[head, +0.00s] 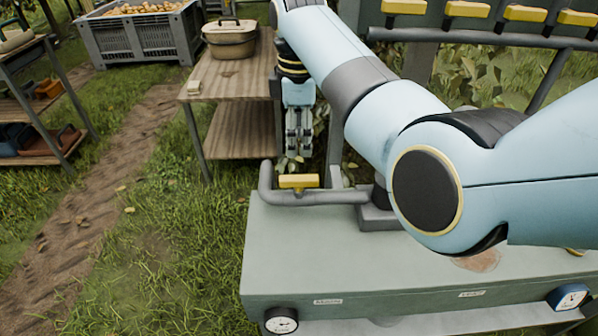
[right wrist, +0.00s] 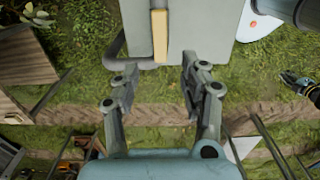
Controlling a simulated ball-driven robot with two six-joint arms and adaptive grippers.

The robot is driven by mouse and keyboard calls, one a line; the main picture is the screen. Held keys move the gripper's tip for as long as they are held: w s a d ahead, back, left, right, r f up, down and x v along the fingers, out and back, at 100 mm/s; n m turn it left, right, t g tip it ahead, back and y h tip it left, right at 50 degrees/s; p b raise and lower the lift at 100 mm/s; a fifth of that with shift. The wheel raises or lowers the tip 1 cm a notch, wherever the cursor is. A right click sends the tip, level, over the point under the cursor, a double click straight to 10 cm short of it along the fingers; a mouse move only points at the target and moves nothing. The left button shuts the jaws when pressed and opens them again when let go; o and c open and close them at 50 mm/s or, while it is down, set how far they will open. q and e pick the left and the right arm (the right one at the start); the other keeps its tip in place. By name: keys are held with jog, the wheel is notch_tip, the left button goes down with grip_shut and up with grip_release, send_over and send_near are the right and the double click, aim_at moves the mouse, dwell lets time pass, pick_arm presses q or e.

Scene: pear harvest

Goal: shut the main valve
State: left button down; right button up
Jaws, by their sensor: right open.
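The main valve's yellow handle (head: 298,181) sits on a grey pipe (head: 335,197) at the back left of the green-grey cabinet, above the label MAIN (head: 328,301). In the head view it lies lengthwise along the pipe. My right gripper (head: 299,150) points down behind the handle, apart from it. In the right wrist view my right gripper (right wrist: 155,82) is open and empty, with the yellow handle (right wrist: 159,35) ahead of its fingertips. My left gripper (right wrist: 292,82) seems to show small at the right edge there; its jaws are unclear.
The cabinet (head: 400,270) has gauges on its front. A wooden table (head: 225,80) with a lidded tan box (head: 230,38) stands behind left. A grey crate (head: 140,38) of fruit is farther back. Several yellow handles (head: 468,9) line a rail behind my arm. Grass is open at left.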

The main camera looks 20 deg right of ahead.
aim_at(299, 178)
notch_tip(299, 178, down, 10)
jog(key=shift+f+b, duration=0.1)
jog(key=shift+b, duration=0.5)
grip_shut()
